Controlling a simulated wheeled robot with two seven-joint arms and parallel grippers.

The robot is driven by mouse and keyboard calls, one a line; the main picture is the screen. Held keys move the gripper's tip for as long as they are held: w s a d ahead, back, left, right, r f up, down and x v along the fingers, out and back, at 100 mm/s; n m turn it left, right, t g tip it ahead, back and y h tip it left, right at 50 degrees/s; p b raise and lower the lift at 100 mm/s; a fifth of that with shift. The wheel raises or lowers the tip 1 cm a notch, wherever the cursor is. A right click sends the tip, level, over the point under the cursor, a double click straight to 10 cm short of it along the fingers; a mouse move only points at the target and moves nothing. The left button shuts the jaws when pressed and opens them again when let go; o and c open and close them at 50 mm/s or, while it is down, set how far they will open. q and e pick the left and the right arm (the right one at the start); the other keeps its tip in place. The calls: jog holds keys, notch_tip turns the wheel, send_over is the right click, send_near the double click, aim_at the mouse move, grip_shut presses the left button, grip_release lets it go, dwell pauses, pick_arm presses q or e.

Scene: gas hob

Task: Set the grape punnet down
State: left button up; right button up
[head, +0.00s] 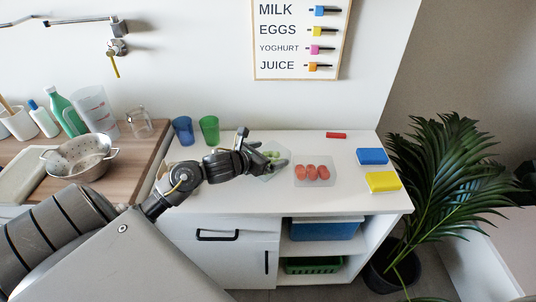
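The grape punnet (275,147) is a small clear tray with green grapes, at the middle of the white counter in the head view. It sits turned at an angle, partly hidden by my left gripper. My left gripper (264,153) is at the punnet, with its dark fingers spread apart, one at the far left side and one across the near side. I cannot tell whether the fingers press on the tray, or whether the tray touches the counter. My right gripper is not in view.
A clear punnet of red tomatoes (313,173) is close to the right. A blue block (372,156), a yellow block (383,182) and a red bar (336,135) lie further right. Blue (183,130) and green (209,129) cups stand behind left. The front counter strip is clear.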

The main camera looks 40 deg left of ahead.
pick_arm(q)
jog(key=shift+r+p, duration=0.3)
jog(key=shift+p, duration=0.05)
jog(key=shift+f+b+v, duration=0.2)
jog(key=shift+b+v, duration=0.35)
jog(key=shift+v, duration=5.4)
